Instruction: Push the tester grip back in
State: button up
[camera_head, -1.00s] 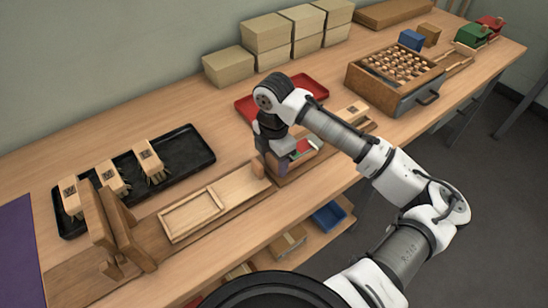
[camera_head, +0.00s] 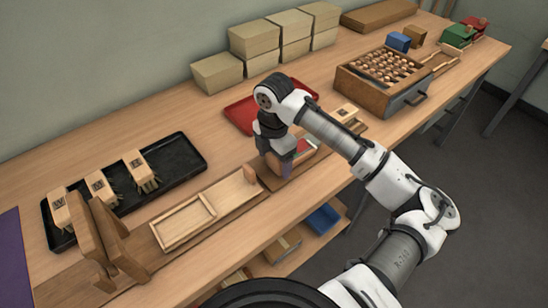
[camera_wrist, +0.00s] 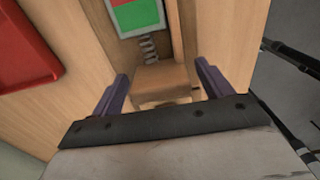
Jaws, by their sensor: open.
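The tester grip (camera_wrist: 160,82) is a wooden block at the end of a coiled spring (camera_wrist: 149,48) in the wrist view. The spring joins it to the tester, whose red and green panel (camera_wrist: 135,16) shows at the top. A gap spanned by the spring lies between grip and panel. My gripper (camera_wrist: 161,72) is open, with one dark purple finger on each side of the grip. I cannot tell whether the fingers touch it. In the head view my gripper (camera_head: 284,168) is low over the tester (camera_head: 305,149) and partly hides it.
A red tray (camera_head: 238,113) lies behind the tester. A wooden box of knobs (camera_head: 370,92) stands to the right. The bench's front edge is close.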

notch_tip(320, 180, up, 14)
jog(key=shift+b, duration=0.45)
jog(key=shift+d+f, duration=0.1)
jog(key=shift+f, duration=0.05)
